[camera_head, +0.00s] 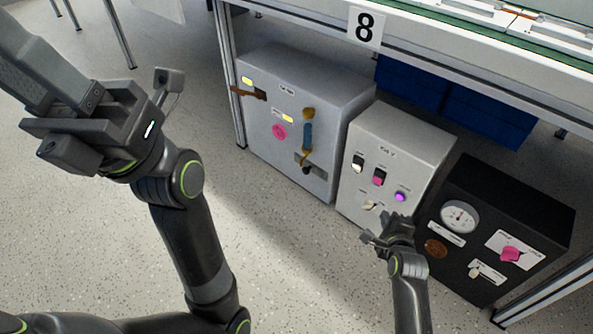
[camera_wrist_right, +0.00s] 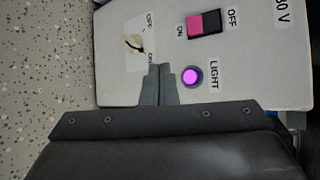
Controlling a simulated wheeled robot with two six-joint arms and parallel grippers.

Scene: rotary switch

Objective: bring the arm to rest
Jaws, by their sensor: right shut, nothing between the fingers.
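My right gripper (camera_head: 388,222) is in front of the lower part of the light grey box (camera_head: 405,140). In the right wrist view its two fingers (camera_wrist_right: 159,72) are together, with nothing between them. The fingertips lie between a small pale rotary knob (camera_wrist_right: 133,43) on a white OFF/ON plate and a round purple button (camera_wrist_right: 193,77) labelled LIGHT. They overlap the panel in the picture; I cannot tell whether they touch it. My left gripper (camera_head: 42,68) is raised at the upper left, its fingers together and their tips running toward the picture's edge.
A larger grey box (camera_head: 318,88) with a blue handle stands to the left. A black box (camera_head: 515,205) with a gauge and pink knob stands to the right. A table edge (camera_head: 470,52) overhangs the boxes. The speckled floor (camera_head: 290,260) in front is clear.

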